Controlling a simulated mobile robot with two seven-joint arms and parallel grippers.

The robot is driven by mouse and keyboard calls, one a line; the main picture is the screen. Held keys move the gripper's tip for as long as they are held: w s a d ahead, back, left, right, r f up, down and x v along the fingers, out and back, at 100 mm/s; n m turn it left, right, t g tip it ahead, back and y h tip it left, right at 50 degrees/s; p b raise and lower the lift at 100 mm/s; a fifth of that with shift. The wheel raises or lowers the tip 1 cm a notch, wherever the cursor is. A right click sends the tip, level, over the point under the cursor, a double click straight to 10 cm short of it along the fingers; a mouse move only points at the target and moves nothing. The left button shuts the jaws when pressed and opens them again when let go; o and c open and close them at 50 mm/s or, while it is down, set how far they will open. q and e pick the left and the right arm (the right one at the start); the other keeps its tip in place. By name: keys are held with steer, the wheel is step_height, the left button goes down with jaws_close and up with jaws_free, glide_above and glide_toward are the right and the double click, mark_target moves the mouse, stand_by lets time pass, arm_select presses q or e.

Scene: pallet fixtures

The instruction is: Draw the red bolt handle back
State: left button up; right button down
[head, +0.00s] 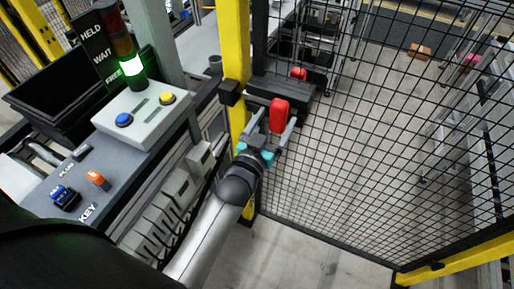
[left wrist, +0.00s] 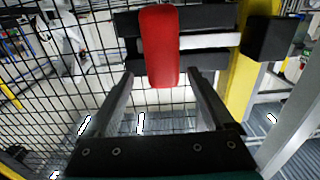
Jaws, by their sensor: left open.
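The red bolt handle (head: 279,114) stands out from a black bolt housing (head: 290,92) on the mesh gate by the yellow post. It also shows in the left wrist view (left wrist: 159,45), upright, in front of the housing. A silver bolt bar (left wrist: 210,40) runs from behind the handle toward the black block (left wrist: 270,38) on the post. My left gripper (head: 277,122) is open at the handle, one finger on each side. In the left wrist view the handle's lower end lies between the fingertips (left wrist: 162,76), with a gap visible on both sides. My right gripper is out of view.
A black mesh fence (head: 370,140) fills the right side, beside the yellow post (head: 234,50). At left a grey console (head: 75,180) carries a button box (head: 143,117) and a signal tower with its green lamp (head: 132,67) lit. A smaller red knob (head: 298,73) shows behind the housing.

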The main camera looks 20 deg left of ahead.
arm_select(q)
steer(key=s, duration=1.2)
steer(key=shift+s+a+b, duration=0.2)
steer(key=shift+s+b, duration=0.15)
steer(key=shift+f, duration=0.1)
steer(key=s+d+f+m+g+b, duration=0.1)
steer(key=s+f+g+b, duration=0.3)
steer(key=f, duration=1.3)
steer(key=s+d+f+g+b, duration=0.1)
steer(key=s+f+g+b, duration=0.25)
steer(key=f, duration=1.35)
steer(key=s+a+f+g+b, duration=0.2)
steer(key=s+f+g, duration=0.1)
steer(key=s+f, duration=0.4)
steer(key=s+a+f+g+b, duration=0.2)
steer(key=s+f+g, duration=0.1)
steer(key=s+f, duration=0.5)
steer(key=s+a+f+m+g+b, duration=0.1)
steer(key=s+a+f+g+b, duration=0.1)
steer(key=s+f, duration=0.5)
steer(key=shift+s+f+g+y+b, duration=0.3)
steer(key=shift+f+g, duration=0.45)
steer(key=shift+f, duration=0.05)
steer(key=shift+d, duration=0.1)
